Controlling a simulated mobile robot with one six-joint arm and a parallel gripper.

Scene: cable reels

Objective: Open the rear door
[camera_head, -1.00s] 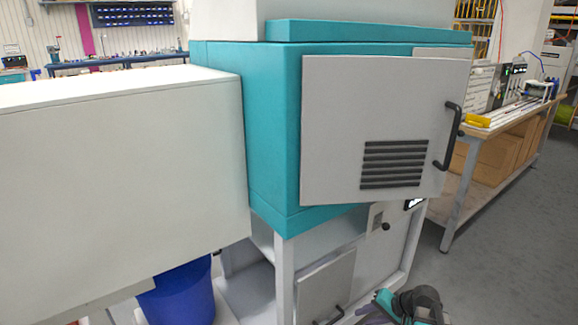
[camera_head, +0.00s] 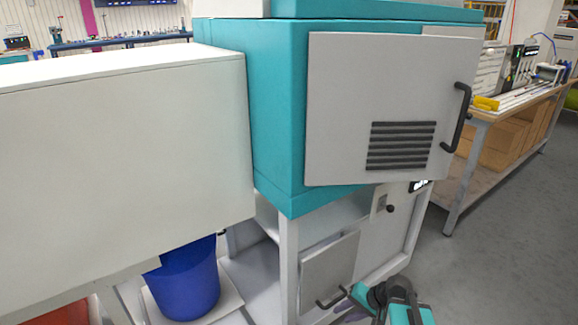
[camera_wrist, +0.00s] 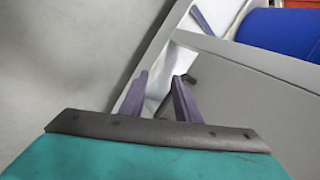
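A large grey door (camera_head: 345,100) with dark vent slots and a black handle (camera_head: 458,118) is on the teal cabinet, its right side standing out slightly. Below it, a smaller grey door (camera_head: 329,268) with a black bar handle (camera_head: 332,300) is low in the white frame. Which one is the rear door, I cannot tell. My gripper (camera_wrist: 160,85) is open, with two purple fingers apart and nothing visibly held. In the wrist view the dark handle end (camera_wrist: 189,79) shows by the right fingertip, against the grey panel (camera_wrist: 255,100). In the head view my fingers are mostly hidden beside the lower handle.
A blue bin (camera_head: 188,280) stands under the white box (camera_head: 125,150) at left. A dark knob (camera_head: 390,208) sits on the lower panel. A workbench (camera_head: 520,100) with boxes is at right. Grey floor (camera_head: 490,260) between is clear.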

